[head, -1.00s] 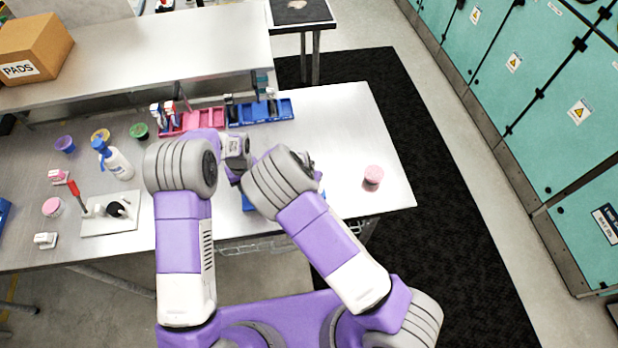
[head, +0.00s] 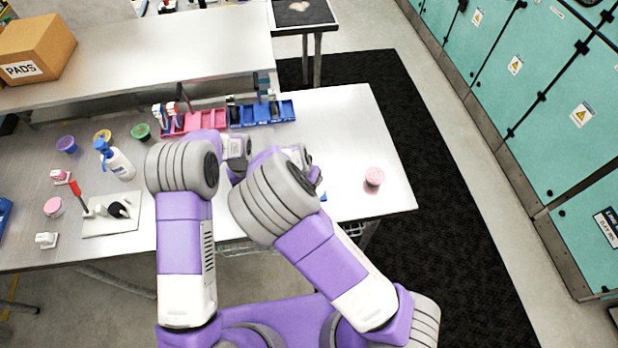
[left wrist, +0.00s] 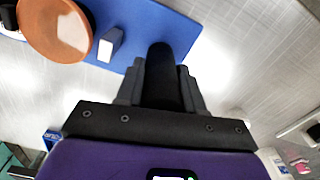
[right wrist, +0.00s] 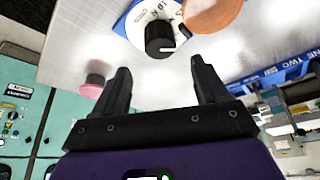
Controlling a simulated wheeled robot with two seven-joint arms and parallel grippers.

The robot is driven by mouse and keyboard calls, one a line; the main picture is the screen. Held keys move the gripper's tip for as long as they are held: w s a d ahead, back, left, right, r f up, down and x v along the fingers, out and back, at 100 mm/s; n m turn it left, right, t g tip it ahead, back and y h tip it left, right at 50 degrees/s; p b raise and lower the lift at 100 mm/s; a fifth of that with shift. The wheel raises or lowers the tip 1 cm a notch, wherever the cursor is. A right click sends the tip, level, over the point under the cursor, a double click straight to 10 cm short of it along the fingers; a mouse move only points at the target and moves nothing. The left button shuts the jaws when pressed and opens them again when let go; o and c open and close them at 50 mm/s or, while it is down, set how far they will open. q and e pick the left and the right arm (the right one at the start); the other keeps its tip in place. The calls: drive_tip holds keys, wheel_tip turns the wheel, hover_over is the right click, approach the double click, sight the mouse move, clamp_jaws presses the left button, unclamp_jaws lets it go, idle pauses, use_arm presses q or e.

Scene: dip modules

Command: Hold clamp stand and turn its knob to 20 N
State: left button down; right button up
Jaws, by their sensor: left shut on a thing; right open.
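The clamp stand has a blue base (left wrist: 180,25), a black post (left wrist: 162,60), an orange disc (left wrist: 55,25) and a small grey block (left wrist: 111,44). My left gripper (left wrist: 160,85) is shut on the post. In the right wrist view, the black knob (right wrist: 158,36) with a white pointer mark sits on a white dial on the blue base. Its printed scale is only partly readable. My right gripper (right wrist: 161,75) is open, with the knob ahead, between and beyond its fingertips, apart from them. In the head view my arms hide most of the stand.
A pink jar (head: 374,176) stands to the right on the bench. Pink and blue bins (head: 262,113) lie behind my grippers. A spray bottle (head: 118,163) and a white plate with a red-handled lever (head: 110,215) are at left. The bench's right end is mostly clear.

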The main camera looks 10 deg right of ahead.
drive_tip(key=v, duration=0.3)
drive_tip(key=shift+s+r, duration=0.1)
drive_tip(key=shift+r, duration=0.15)
use_arm(q)
drive_tip(key=c, duration=0.6)
unclamp_jaws()
drive_tip(key=shift+r+p, duration=2.05)
drive_tip(key=shift+r, duration=1.7)
use_arm(e)
wheel_tip(320, 180, up, 4)
